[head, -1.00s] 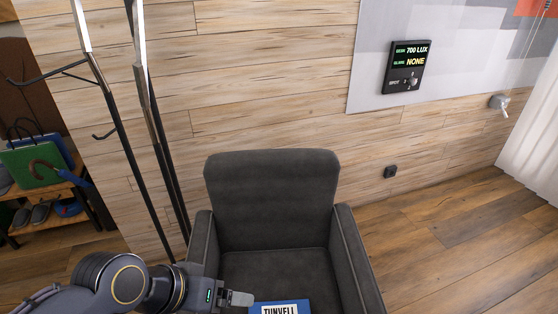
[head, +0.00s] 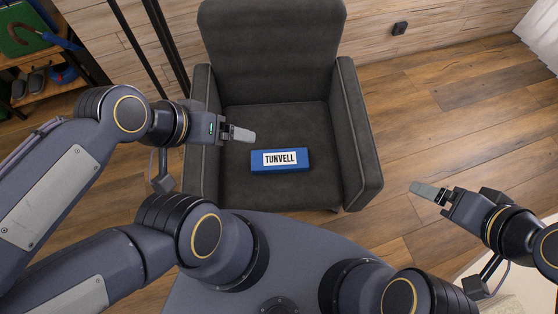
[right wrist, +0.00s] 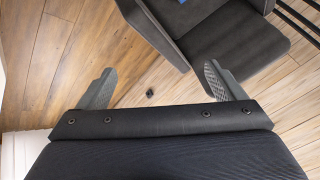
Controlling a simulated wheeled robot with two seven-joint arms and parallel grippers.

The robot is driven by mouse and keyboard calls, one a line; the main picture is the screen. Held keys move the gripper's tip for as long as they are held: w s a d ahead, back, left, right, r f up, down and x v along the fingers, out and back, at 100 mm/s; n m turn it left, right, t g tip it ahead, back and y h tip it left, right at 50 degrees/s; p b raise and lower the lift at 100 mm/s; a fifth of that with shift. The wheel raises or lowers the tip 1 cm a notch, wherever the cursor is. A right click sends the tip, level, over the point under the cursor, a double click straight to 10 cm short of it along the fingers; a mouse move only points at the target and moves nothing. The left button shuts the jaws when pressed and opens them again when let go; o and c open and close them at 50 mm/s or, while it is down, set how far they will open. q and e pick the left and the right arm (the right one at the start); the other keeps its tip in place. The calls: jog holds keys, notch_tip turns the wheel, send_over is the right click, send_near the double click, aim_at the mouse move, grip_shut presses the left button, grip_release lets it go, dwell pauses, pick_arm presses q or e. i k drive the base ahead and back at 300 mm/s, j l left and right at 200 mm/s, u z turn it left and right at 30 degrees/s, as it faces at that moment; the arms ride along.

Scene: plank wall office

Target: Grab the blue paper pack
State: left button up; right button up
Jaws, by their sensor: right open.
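The blue paper pack (head: 281,168) lies flat on the seat of a dark grey armchair (head: 276,117), with a white label reading TUNVELL. A small blue corner of it shows at the top of the right wrist view (right wrist: 182,1). My left gripper (head: 243,134) is over the left part of the seat, a little above and left of the pack in the picture, apart from it. Whether its fingers are parted cannot be told from this side. My right gripper (head: 428,192) is out to the right of the chair above the floor. In the right wrist view its fingers (right wrist: 158,84) are spread and empty.
The chair's armrests (head: 356,135) rise on both sides of the seat. A black coat stand (head: 165,48) is at the upper left, near a shoe shelf (head: 52,80). The wooden floor (head: 450,105) right of the chair is clear.

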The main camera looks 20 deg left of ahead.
aim_at(264, 162)
jog(key=k+j+u, duration=0.1)
jog(key=j+u, duration=0.25)
jog(key=k+j+u, duration=0.1)
jog(key=u, duration=0.3)
jog(key=j+u, duration=0.35)
